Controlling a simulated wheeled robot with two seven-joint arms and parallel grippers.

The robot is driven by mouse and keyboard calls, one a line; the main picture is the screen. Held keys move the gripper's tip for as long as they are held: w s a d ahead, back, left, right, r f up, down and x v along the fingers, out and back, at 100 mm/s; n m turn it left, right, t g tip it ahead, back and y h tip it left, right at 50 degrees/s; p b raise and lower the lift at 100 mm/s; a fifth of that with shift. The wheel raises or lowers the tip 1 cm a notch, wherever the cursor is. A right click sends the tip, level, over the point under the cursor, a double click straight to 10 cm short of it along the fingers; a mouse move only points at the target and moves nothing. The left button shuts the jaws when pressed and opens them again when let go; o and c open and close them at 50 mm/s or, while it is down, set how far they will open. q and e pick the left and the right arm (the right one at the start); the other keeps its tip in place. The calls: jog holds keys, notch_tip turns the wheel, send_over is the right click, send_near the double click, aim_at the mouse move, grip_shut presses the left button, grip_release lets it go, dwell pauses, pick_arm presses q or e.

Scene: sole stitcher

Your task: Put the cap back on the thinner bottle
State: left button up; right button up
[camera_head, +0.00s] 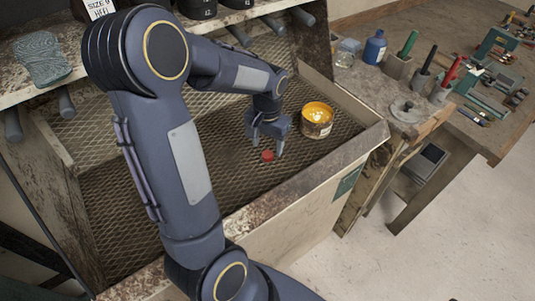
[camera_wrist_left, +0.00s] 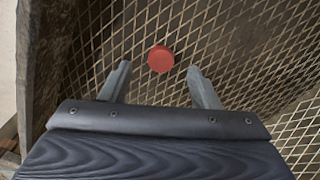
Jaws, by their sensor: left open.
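A small round red cap (camera_head: 267,156) lies on the wire mesh floor of the bin. It also shows in the left wrist view (camera_wrist_left: 160,59), just beyond the fingertips and roughly centred between them. My left gripper (camera_head: 267,142) is open and empty, pointing down close to the cap; I cannot tell whether it touches it. A blue bottle (camera_head: 375,50) with a narrow neck stands upright on the bench at the back right. Its top is too small to read, and no label shows that it is the thinner. My right gripper is not in view.
An open can (camera_head: 317,120) with yellow contents stands in the bin, right of my left gripper. The bin's wooden front wall (camera_head: 290,190) rises nearby. On the bench are a clear jar (camera_head: 346,54), several coloured-handled tools in holders and a grey lid (camera_head: 406,111).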

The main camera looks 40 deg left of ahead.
aim_at(267, 154)
pick_arm(q)
jog(key=shift+w+a+f, duration=0.1)
jog(key=shift+a+f, duration=0.05)
jog(key=shift+f, duration=1.8)
jog(key=shift+c, duration=0.4)
jog(key=c, duration=1)
